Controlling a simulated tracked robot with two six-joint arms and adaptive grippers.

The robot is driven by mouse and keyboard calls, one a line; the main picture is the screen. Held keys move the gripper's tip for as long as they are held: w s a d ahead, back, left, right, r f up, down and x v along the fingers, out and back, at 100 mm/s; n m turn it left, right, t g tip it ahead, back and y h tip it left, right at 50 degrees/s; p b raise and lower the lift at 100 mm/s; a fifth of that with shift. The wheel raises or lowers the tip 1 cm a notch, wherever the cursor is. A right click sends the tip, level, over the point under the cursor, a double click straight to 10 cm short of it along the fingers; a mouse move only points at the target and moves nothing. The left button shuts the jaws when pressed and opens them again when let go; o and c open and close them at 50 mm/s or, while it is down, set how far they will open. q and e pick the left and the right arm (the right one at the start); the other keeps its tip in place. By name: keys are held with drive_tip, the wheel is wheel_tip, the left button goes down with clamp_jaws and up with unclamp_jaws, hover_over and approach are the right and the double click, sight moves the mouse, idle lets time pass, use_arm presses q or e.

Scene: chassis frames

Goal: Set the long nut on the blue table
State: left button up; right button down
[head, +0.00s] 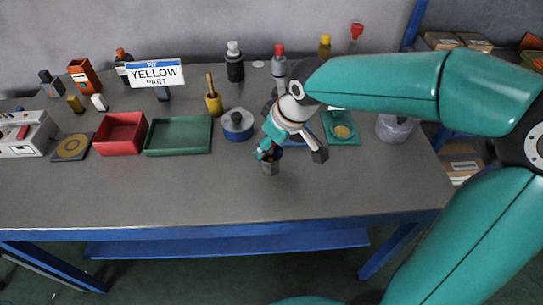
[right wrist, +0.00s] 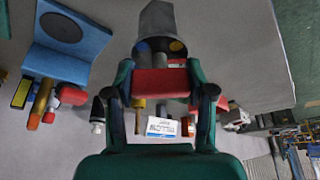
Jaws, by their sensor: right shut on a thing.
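The long nut (head: 270,168) is a small grey six-sided piece at the tip of my right gripper (head: 290,155), over the front middle of the table. In the right wrist view the nut (right wrist: 157,20) looms large at the top, beyond the fingers. My right gripper is shut on it. The blue table (head: 150,195) has a grey top and a blue frame. Whether the nut touches the tabletop I cannot tell. My left gripper is not in view.
Behind stand a red tray (head: 120,133), a green tray (head: 178,135), a blue-based round part (head: 238,124) and a "YELLOW PART" sign (head: 155,73). A green pad (head: 341,127) and a grey round container (head: 393,128) are at the right. The table's front strip is clear.

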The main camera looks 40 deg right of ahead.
sight(273, 155)
wheel_tip(273, 155, down, 5)
drive_tip(key=shift+r, duration=0.1)
idle(0.3)
drive_tip(key=c, duration=0.8)
unclamp_jaws()
drive_tip(key=shift+f, duration=0.2)
drive_tip(key=shift+c, duration=0.2)
drive_tip(key=o, duration=0.4)
drive_tip(key=shift+r, duration=0.1)
drive_tip(key=shift+o, duration=0.2)
drive_tip(key=shift+s+r, duration=0.1)
drive_tip(key=shift+r, duration=0.15)
drive_tip(key=a+v, duration=0.1)
drive_tip(key=v, duration=1)
drive_tip(key=shift+d+r, duration=0.3)
drive_tip(key=shift+d, duration=0.2)
